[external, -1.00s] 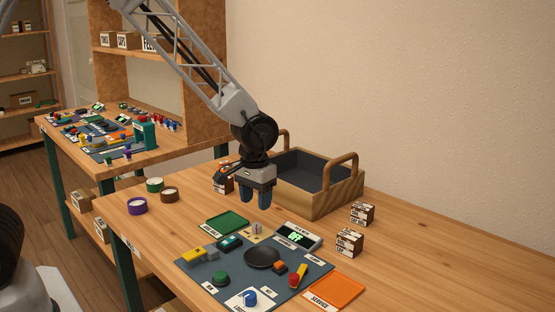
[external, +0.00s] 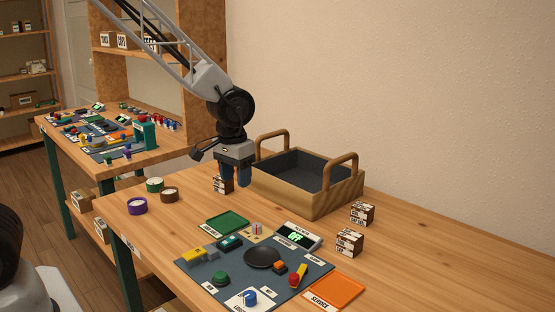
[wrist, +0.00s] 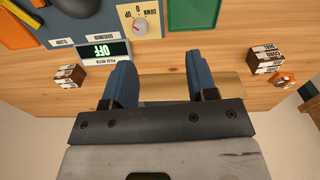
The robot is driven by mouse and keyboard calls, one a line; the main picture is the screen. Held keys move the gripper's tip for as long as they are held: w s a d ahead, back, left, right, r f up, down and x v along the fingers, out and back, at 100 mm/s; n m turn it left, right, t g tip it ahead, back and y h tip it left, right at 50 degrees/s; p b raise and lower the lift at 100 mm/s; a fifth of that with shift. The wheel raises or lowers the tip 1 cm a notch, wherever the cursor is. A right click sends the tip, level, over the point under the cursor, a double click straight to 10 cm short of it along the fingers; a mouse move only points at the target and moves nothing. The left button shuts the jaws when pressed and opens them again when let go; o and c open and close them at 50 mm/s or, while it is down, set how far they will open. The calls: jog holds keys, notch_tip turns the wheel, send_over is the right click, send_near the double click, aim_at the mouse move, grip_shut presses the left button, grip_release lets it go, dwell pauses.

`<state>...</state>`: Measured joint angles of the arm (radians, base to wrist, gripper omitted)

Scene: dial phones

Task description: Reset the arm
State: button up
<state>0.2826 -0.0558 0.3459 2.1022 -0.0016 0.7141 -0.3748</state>
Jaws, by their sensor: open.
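My gripper (external: 234,178) is raised above the table, in front of the left end of the wooden tray. Its blue fingers point down and are apart with nothing between them. In the wrist view my gripper (wrist: 165,85) shows the same two spread fingers over bare wood and part of a brown surface. A small labelled box (external: 224,186) stands behind the fingers in the external view, partly hidden by them.
The wooden tray (external: 335,202) with two handles stands at the back. Two labelled boxes (external: 362,212) (external: 349,241) are right of it. The dark control mat (external: 215,262) lies in front, with a meter (external: 298,236) reading "OFF". Round tubs (external: 137,206) are at left.

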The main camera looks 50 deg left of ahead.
jog(key=s+a+r+t, duration=0.1)
jog(key=s+a+r, duration=0.8)
jog(key=s+r, duration=0.25)
jog(key=s+a+r, duration=0.2)
jog(key=s+a, duration=0.1)
jog(key=s, duration=0.5)
jog(key=s+a+r+m+t, duration=0.1)
jog(key=s+a+r, duration=0.2)
jog(key=s, duration=0.4)
jog(key=shift+s+a+r, duration=0.2)
jog(key=shift+s+a, duration=0.2)
jog(key=shift+a, duration=0.15)
jog(key=shift+w, duration=0.1)
jog(key=shift+c, duration=0.4)
dwell(3.3)
